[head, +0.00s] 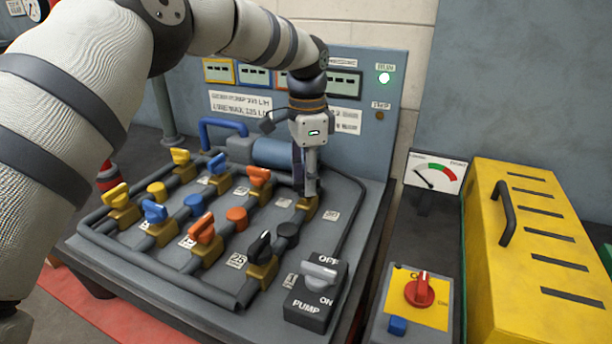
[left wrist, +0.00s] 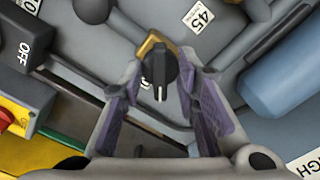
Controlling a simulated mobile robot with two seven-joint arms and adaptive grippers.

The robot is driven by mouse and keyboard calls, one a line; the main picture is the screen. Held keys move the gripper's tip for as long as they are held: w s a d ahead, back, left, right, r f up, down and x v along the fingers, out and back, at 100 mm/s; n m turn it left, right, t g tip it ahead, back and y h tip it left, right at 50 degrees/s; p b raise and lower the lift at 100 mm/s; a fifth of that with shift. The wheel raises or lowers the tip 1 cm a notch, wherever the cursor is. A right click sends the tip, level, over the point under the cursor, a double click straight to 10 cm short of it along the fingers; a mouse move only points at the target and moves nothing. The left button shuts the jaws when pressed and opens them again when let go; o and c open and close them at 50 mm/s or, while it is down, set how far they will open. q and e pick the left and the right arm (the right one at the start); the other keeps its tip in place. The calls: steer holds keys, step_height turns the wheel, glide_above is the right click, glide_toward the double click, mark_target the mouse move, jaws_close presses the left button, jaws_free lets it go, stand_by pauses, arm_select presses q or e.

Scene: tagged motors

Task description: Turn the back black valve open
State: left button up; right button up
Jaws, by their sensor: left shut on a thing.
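My left gripper (head: 311,188) points down at the back right of the panel, over the back black valve. Only that valve's brass body (head: 306,207) shows in the head view; the gripper hides its handle. In the left wrist view the black handle (left wrist: 159,66) stands between the two purple-padded fingers (left wrist: 160,95), which are shut on it. A white line on the handle points down in that picture. The front black valve (head: 261,248) stands nearer the front, free of the gripper. My right gripper is not in view.
Yellow, blue and orange valves (head: 203,238) stand to the left on the grey panel. A pump switch (head: 316,290) stands at the front right. A blue cylinder (head: 275,153) lies behind. A yellow box (head: 540,240) and a red rotary switch (head: 420,290) are at the right.

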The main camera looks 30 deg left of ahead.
arm_select(q)
steer(key=n, duration=0.5)
steer(key=shift+n, duration=2.5)
steer(key=o, duration=1.2)
step_height(320, 180, up, 12)
